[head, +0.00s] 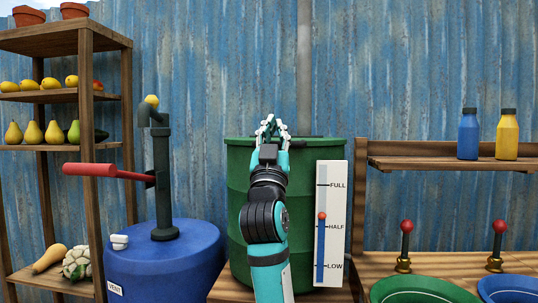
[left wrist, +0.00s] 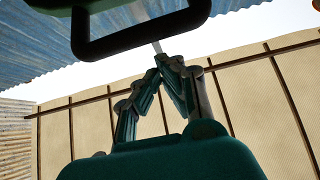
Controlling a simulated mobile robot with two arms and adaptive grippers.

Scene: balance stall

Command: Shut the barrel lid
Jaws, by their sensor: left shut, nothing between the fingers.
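The green barrel (head: 305,180) stands upright against the wall in the middle of the head view. Its top is seen almost edge-on, and my left arm covers part of its front. I cannot make out the lid's position there. My left gripper (head: 270,122) points up in front of the barrel's top rim, its fingers reaching above the rim in the picture. In the left wrist view, its fingertips (left wrist: 170,62) meet with nothing between them. My right gripper is out of view.
A white level gauge (head: 333,192) stands at the barrel's right. A blue drum (head: 190,265) with a pump (head: 162,180) and red handle (head: 92,170) stands left. Right are a bottle shelf (head: 430,162) and a green basin (head: 415,290).

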